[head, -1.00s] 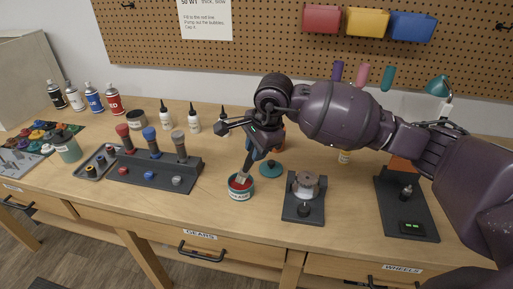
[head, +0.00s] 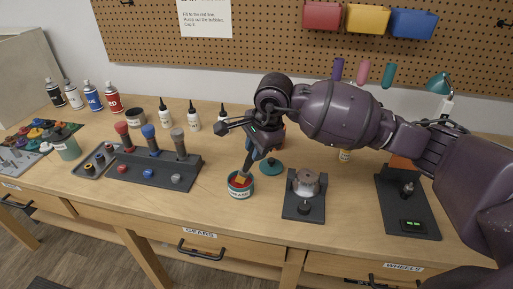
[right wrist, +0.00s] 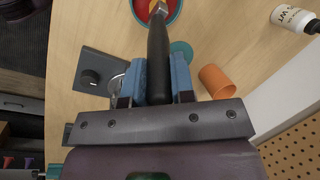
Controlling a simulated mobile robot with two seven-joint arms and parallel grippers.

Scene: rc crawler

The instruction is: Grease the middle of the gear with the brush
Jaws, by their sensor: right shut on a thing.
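My right gripper (head: 258,148) is shut on the dark handle of a brush (head: 249,160). In the right wrist view the handle (right wrist: 158,50) runs between the blue finger pads. The brush points down, with its yellowish head at the red grease in a teal tub (head: 240,192); how deep the bristles sit is unclear. The tub also shows at the top of the right wrist view (right wrist: 174,12). A metal gear-like part (head: 306,181) sits on a dark stand (head: 304,209) right of the tub; its middle is hard to make out. My left gripper is out of view.
A teal lid (head: 271,167) lies behind the tub. A dark rack with coloured-top pegs (head: 155,172) stands left, and a dark device with green lights (head: 408,212) stands right. An orange cup (right wrist: 217,82) lies near my gripper.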

